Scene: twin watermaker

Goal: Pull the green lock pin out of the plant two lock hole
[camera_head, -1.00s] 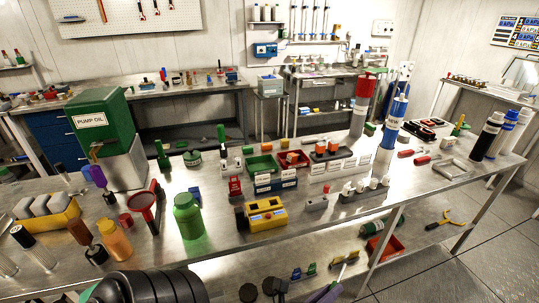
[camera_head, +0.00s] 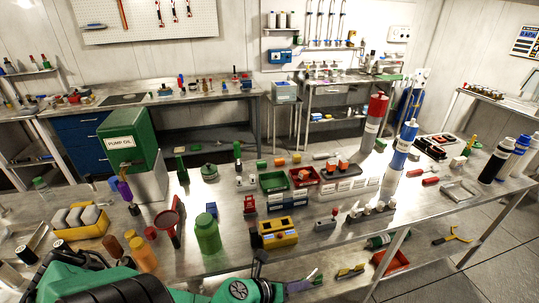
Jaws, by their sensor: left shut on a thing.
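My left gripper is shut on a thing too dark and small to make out. A green upright handle (camera_head: 238,151) stands on the bench behind a small pale block; I cannot tell if it is the green lock pin. Another green upright piece (camera_head: 182,166) stands to its left. The lock hole of plant two cannot be made out. My right gripper is not in view.
Loose tools lie on the shelf below. Bare metal shows between the things.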

